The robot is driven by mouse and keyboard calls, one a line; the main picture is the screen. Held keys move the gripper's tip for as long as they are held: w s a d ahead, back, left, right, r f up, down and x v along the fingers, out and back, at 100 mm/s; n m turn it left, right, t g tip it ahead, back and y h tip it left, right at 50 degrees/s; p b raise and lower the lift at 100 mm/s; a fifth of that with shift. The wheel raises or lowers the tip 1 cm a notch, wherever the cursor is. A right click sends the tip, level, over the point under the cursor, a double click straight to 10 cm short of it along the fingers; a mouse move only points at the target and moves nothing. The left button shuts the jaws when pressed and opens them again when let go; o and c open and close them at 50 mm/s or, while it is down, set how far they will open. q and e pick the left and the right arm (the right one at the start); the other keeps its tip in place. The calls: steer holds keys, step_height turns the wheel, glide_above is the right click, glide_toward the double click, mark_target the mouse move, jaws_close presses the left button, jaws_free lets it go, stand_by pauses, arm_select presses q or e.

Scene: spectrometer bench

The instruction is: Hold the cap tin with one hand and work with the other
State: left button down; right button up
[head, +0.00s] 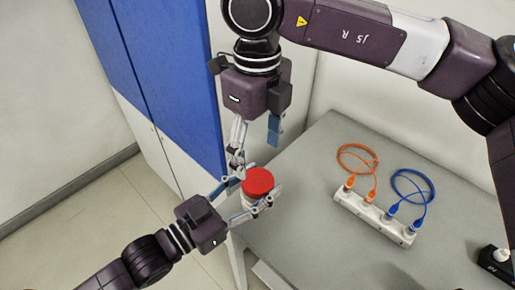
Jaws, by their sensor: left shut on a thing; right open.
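The cap tin, a small pale container (247,201) with a red lid (258,181), is held in the air just off the left edge of the grey bench. My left gripper (247,204) comes in from the lower left and is shut around its pale body, below the lid. My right gripper (258,140) points down from above and is open. One of its fingers hangs close behind the tin's left side, the other shows blue to the upper right of the lid. I cannot tell whether it touches the tin.
A grey bench (318,250) fills the right side. On it stands a white strip (372,218) with an orange cable (343,160) and a blue cable (432,185) plugged in. A black device (496,262) sits at the right edge. A blue and white cabinet (165,70) stands behind.

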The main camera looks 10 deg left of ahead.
mark_target(258, 179)
steer(key=shift+r+m, duration=0.15)
steer(key=shift+m, duration=0.15)
steer(key=shift+f, duration=0.25)
step_height(258, 179, down, 7)
steer(key=shift+f, duration=0.15)
steer(key=shift+c, duration=0.5)
steer(key=c, duration=1.1)
steer(key=shift+n, duration=1.6)
steer(key=shift+c, duration=0.2)
